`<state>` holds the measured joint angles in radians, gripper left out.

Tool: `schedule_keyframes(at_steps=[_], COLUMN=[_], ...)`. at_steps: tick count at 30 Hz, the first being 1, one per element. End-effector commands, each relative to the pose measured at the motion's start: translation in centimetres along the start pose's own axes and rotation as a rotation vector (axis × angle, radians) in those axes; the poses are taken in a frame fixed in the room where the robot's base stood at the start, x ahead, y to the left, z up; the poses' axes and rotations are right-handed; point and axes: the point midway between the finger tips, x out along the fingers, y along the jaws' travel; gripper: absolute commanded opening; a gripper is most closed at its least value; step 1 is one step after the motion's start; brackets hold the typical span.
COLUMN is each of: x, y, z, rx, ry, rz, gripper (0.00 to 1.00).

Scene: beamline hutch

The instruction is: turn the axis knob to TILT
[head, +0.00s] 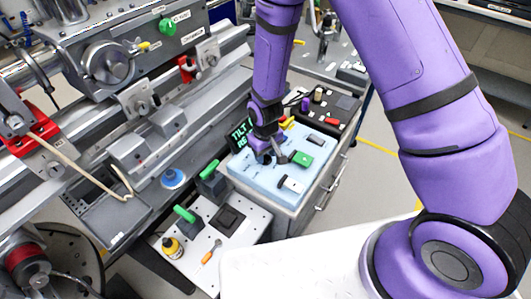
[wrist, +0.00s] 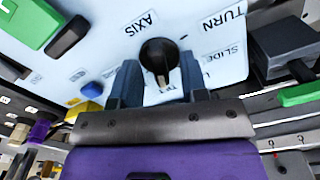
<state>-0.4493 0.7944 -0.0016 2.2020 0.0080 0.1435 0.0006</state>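The axis knob (wrist: 158,58) is round and black, on a pale blue panel (wrist: 100,55) under the printed word AXIS. Its light pointer mark faces the bottom of the wrist view, towards a label partly hidden by my gripper that appears to read TILT. Labels TURN and SLIDE are to its right. My gripper (wrist: 159,68) is open, its two dark fingers on either side of the knob's lower part with clear space between them. Whether they touch the knob cannot be told. In the head view my gripper (head: 268,155) is over the panel and hides the knob. A display (head: 241,132) shows TILT in green.
A large lathe-like machine (head: 110,62) fills the left.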

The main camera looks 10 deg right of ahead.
Motion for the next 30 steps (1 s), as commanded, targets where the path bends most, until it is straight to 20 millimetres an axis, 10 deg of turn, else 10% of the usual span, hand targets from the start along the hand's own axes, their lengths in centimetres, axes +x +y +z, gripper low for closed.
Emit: schedule_keyframes(at_steps=[8, 30], x=[-0.5, -10.4], y=[0.0, 0.0], z=[0.0, 0.0], rx=[0.000, 0.000], ry=[0.000, 0.001], rz=[0.000, 0.000], gripper=[0.40, 0.40])
